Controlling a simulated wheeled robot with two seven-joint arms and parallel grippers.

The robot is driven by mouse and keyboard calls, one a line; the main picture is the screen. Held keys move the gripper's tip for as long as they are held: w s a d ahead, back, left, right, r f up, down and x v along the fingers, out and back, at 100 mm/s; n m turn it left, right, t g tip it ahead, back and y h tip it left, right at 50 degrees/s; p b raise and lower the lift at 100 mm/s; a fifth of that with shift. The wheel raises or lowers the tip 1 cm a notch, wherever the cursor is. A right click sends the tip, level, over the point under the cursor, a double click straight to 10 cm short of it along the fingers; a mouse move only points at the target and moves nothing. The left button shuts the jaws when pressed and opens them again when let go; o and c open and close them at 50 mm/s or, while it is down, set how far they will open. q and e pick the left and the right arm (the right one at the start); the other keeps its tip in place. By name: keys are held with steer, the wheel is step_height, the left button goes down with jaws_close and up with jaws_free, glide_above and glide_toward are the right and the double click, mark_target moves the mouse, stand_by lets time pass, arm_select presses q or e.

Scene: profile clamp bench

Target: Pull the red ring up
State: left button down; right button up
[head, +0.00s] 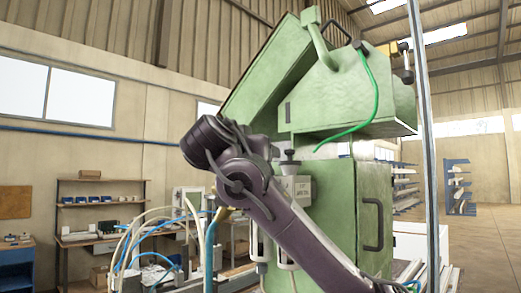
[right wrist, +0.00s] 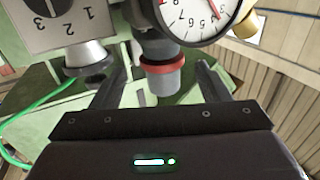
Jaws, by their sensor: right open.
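The red ring (right wrist: 162,68) sits around a grey cylindrical fitting below a round dial gauge in the right wrist view. My right gripper (right wrist: 162,88) is open. Its two dark fingers point toward the fitting, one on each side in the picture, with gaps visible between them and the ring. I cannot tell how far the fingers reach in depth. In the head view my right arm (head: 290,220) crosses in front of the green machine (head: 345,105). The ring and the right gripper's fingers cannot be made out there. My left gripper is not in view.
The dial gauge (right wrist: 200,12) is just above the ring. A numbered selector box (right wrist: 65,22) with a grey knob (right wrist: 88,60) stands close by the left finger. A green cable (right wrist: 40,112) runs at the left. Hoses (head: 160,240) stand left of the machine.

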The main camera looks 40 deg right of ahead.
steer(key=p+x, duration=0.1)
steer(key=x, duration=0.3)
steer(key=shift+w+d+p, duration=0.15)
steer(key=shift+w+p, duration=0.1)
steer(key=shift+p, duration=0.05)
steer(key=shift+w+d+f, duration=0.15)
steer(key=shift+w+d, duration=0.05)
steer(key=shift+d, duration=0.05)
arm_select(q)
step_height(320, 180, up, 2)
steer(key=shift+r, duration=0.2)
arm_select(e)
steer(key=shift+s, duration=0.1)
steer(key=shift+a, duration=0.1)
